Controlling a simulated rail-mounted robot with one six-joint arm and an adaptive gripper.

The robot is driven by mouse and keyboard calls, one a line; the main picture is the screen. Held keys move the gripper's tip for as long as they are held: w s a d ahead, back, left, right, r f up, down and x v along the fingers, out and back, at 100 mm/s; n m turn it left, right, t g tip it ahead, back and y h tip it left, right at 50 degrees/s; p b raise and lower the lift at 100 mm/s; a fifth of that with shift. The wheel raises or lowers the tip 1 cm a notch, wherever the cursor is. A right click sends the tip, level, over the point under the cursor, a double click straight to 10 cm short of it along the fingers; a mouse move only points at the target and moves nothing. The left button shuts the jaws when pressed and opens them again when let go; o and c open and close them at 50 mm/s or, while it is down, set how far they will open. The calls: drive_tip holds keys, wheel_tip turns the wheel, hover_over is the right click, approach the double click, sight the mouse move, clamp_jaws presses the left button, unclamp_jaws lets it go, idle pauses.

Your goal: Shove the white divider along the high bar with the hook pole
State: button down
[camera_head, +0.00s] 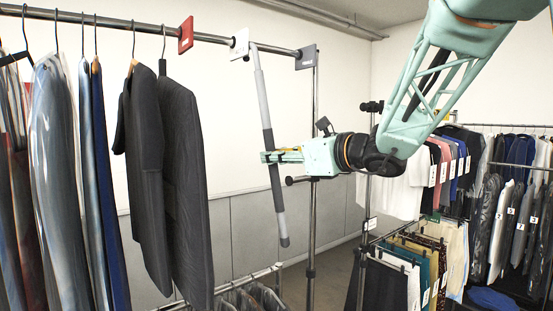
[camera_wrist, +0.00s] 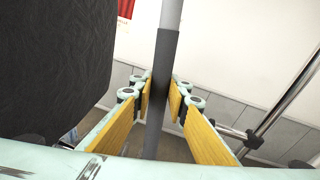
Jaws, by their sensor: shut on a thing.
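The high bar (camera_head: 275,49) runs from the upper left to a post at the right. The white divider (camera_head: 240,44) hangs on it between a red divider (camera_head: 186,35) and a grey divider (camera_head: 306,57). My gripper (camera_head: 272,157) is shut on the hook pole (camera_head: 262,90) around its dark grip, which also shows between the fingers in the wrist view (camera_wrist: 166,62). The pole stands nearly upright, tilted with its top to the left. Its top end is at bar height, just right of the white divider. I cannot tell whether they touch.
Dark jackets (camera_head: 180,160) and other garments hang from the bar left of the pole. A lower rail (camera_head: 250,279) with clothes runs beneath. The bar's upright post (camera_head: 314,215) stands right of the pole. More clothes racks (camera_head: 500,190) fill the right side.

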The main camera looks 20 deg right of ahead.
drive_tip(key=s+a+b, duration=0.4)
drive_tip(key=a+b, duration=0.1)
drive_tip(key=a, duration=0.7)
drive_tip(key=shift+s+b, duration=0.25)
drive_tip(key=shift+b, duration=0.05)
idle(1.7)
drive_tip(key=shift+w+d, duration=0.15)
drive_tip(key=shift+d, duration=0.05)
drive_tip(key=shift+w+d, duration=0.25)
drive_tip(key=shift+d, duration=0.45)
drive_tip(key=shift+w+d, duration=0.25)
drive_tip(key=shift+d, duration=0.45)
drive_tip(key=shift+w+d, duration=0.25)
drive_tip(key=shift+d, duration=0.45)
wheel_tip(320, 180, down, 8)
drive_tip(key=b, duration=0.7)
idle(0.3)
drive_tip(key=shift+s, duration=0.15)
idle(0.4)
